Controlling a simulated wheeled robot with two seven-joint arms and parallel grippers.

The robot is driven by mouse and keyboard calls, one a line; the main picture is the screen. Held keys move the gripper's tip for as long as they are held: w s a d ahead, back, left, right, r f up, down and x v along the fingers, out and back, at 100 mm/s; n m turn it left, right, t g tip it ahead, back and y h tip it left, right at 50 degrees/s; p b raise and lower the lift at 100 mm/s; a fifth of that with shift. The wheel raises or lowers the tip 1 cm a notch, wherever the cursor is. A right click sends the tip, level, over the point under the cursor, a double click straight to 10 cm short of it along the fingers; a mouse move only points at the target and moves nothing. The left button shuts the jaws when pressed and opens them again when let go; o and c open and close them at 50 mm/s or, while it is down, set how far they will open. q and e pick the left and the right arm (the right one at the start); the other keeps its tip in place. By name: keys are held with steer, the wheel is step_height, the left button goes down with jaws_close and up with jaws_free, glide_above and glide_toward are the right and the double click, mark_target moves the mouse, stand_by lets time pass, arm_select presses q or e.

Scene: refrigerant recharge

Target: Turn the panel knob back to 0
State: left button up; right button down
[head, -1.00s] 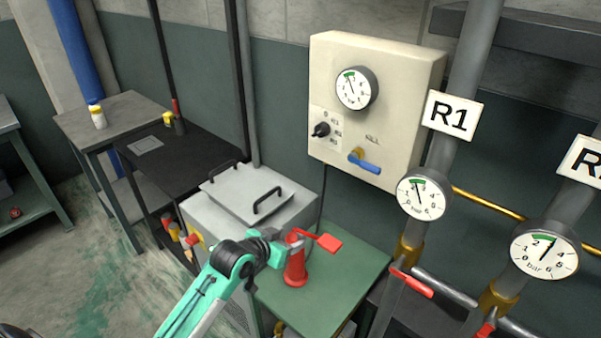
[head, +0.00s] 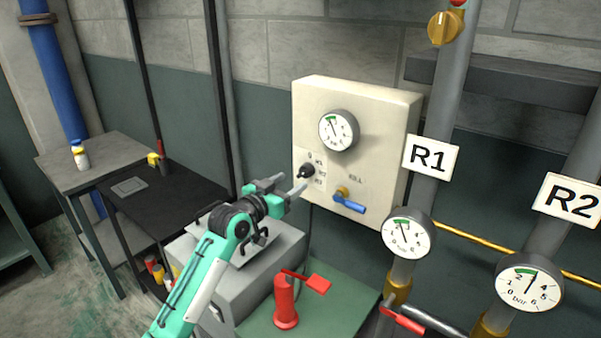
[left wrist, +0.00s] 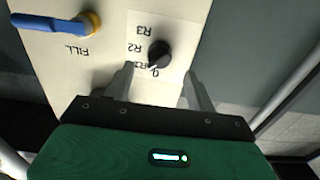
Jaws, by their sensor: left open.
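The panel knob (head: 306,171) is black and sits on the white label plate at the left of the cream panel (head: 385,110). In the left wrist view the knob (left wrist: 160,54) has marks 0, R1, R2 and R3 around it. Its light pointer tip is toward the lower left, near the R1 and 0 marks; I cannot tell exactly which. My left gripper (head: 290,184) is just in front of and below the knob. Its fingers (left wrist: 158,72) are open and empty, apart from the knob, one to each side of it in the wrist picture. My right gripper is not in view.
A blue FILL lever (head: 349,205) is right of and below the knob, and a gauge (head: 338,130) is above. Pipes with R1 (head: 431,156) and R2 signs stand right.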

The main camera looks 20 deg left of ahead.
mark_target(301, 176)
arm_select(q)
steer(key=shift+p+x, duration=0.5)
steer(key=shift+x, duration=2.25)
steer(key=c, duration=1)
